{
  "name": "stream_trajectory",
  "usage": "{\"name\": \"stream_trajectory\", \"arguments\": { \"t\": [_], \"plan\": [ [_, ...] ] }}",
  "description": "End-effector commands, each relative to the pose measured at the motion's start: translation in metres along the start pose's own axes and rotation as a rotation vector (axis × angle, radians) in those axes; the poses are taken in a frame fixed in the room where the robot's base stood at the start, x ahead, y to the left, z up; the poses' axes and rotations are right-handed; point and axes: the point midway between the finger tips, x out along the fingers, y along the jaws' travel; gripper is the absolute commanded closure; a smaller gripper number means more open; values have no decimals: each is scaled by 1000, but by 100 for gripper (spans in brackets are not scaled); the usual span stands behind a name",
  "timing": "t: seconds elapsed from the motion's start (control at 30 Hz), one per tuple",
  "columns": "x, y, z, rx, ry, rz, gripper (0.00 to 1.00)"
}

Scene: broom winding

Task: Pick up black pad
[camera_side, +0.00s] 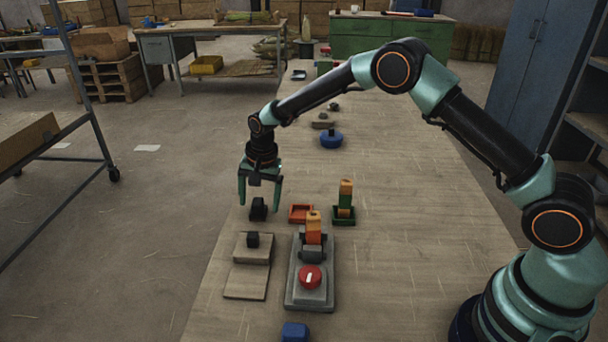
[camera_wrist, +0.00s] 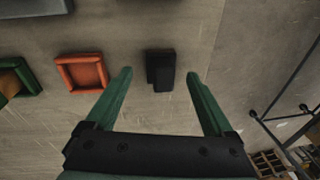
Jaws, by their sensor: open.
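The black pad (camera_side: 258,209) is a small dark block on the wooden table, near its left edge in the side view. In the wrist view the black pad (camera_wrist: 160,70) lies between and just beyond my fingertips, with a step in its outline. My gripper (camera_side: 260,206) hangs over it with its two green fingers spread apart. In the wrist view my gripper (camera_wrist: 158,72) is open and empty, and neither finger visibly touches the pad. The exact height of the fingertips above the table is hard to tell.
A red tray (camera_side: 301,213) and a green tray (camera_side: 344,215) with an orange-yellow block stand to the right. The table's right side is clear.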

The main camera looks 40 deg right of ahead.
Motion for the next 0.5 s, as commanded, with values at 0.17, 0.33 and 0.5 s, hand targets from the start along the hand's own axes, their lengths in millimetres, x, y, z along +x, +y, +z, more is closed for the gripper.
{"name": "stream_trajectory", "arguments": {
  "t": [0.17,0.33,0.5],
  "plan": [
    [15,-1,0,0,1,-1,13],
    [15,-1,0,0,1,-2,13],
    [15,-1,0,0,1,-2,55]
  ]
}}
